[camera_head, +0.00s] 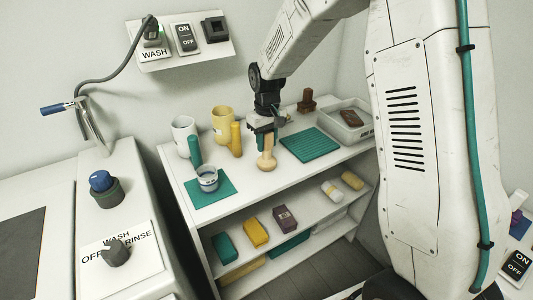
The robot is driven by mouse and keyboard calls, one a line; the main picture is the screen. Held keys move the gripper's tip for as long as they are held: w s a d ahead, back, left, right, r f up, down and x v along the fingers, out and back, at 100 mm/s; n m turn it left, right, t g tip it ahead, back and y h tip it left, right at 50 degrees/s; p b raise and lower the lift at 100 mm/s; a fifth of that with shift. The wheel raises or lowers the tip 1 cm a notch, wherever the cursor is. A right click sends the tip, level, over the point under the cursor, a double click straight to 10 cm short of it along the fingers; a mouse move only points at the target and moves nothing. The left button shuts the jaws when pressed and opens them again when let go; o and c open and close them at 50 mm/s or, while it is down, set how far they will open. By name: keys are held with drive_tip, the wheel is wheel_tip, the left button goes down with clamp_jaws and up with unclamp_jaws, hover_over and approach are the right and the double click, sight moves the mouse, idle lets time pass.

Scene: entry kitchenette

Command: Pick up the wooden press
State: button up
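A pale wooden press (267,157), with a narrow upper part and a wider rounded base, is upright at the top shelf's front middle. My gripper (264,131) points down right over it, with the fingers at its upper end. The fingers overlap the press's top in this view, so I cannot tell whether they are closed on it. Its base appears at shelf height; whether it touches the surface is unclear. A darker brown knobbed piece (307,102) stands farther back, to the right of my gripper.
The white shelf top (238,176) also holds a white mug (183,133), a yellow mug (222,124), a yellow cylinder (236,139), a green cylinder (195,150), a cup (207,179) on a teal mat, a ribbed teal mat (310,144) and a white tray (338,133).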

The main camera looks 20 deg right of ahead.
sight(268, 133)
clamp_jaws()
drive_tip(key=shift+r, duration=0.1)
drive_tip(key=shift+r, duration=0.5)
drive_tip(key=r, duration=0.1)
drive_tip(key=s+r, duration=0.1)
drive_tip(key=shift+r, duration=0.3)
drive_tip(key=s+a+r, duration=0.1)
drive_tip(key=s, duration=1.4)
drive_tip(key=shift+r, duration=0.15)
